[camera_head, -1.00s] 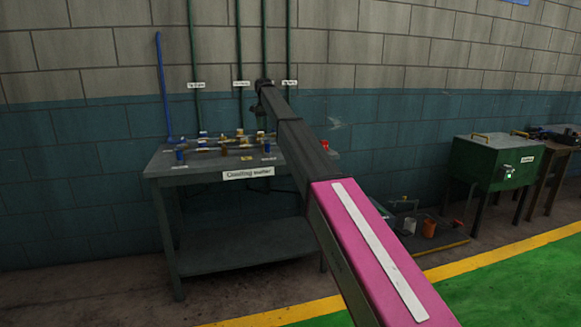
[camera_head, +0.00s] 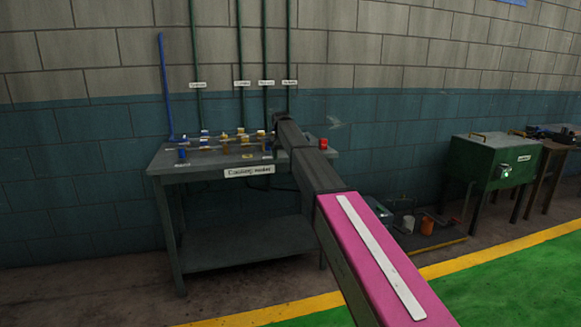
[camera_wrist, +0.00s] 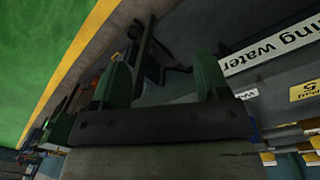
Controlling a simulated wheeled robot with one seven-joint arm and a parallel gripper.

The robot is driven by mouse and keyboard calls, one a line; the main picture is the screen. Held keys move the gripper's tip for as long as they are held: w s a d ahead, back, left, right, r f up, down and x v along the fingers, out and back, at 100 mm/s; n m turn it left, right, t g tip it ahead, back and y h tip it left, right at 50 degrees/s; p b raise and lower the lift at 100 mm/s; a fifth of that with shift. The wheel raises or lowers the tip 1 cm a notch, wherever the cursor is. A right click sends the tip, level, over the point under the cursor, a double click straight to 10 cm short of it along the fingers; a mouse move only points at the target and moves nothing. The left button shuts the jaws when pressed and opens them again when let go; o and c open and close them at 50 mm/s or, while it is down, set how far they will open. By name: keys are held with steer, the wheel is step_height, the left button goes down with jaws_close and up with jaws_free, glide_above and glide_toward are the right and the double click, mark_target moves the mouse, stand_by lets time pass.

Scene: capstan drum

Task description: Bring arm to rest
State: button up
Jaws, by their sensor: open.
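My arm, with its pink upper link, reaches forward from the lower right toward the bench (camera_head: 225,176) in the head view. Its dark far end stands in front of the bench's right part. My gripper (camera_wrist: 163,78) shows in the wrist view as two green fingers, spread apart with nothing between them. In the head view the fingers cannot be made out behind the arm's end. The sign on the bench's front edge (camera_head: 249,171) also shows beside the right finger in the wrist view (camera_wrist: 268,48), apart from it.
Valves with blue and yellow parts (camera_head: 225,140) line the bench top, and a red knob (camera_head: 323,144) is at its right. Vertical pipes (camera_head: 240,50) run up the wall behind. A green box (camera_head: 492,160) stands at right. The green floor (camera_head: 500,285) in front is clear.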

steer(key=s+d+f+n, duration=0.1)
steer(key=s+d+f, duration=0.6)
steer(key=s+f, duration=0.45)
steer(key=s+d+f+n, duration=0.1)
steer(key=s+d+f, duration=0.7)
steer(key=s+f, duration=0.35)
steer(key=s+d+f, duration=0.2)
steer(key=s+f, duration=0.1)
steer(key=s, duration=0.5)
steer(key=s+d+f, duration=0.3)
steer(key=s, duration=0.4)
steer(key=s+d+f+n, duration=0.1)
steer(key=s+d+f, duration=0.1)
steer(key=s, duration=0.6)
steer(key=shift+s+d+f+y, duration=0.2)
steer(key=shift+s+f+y, duration=0.2)
steer(key=shift+f, duration=0.3)
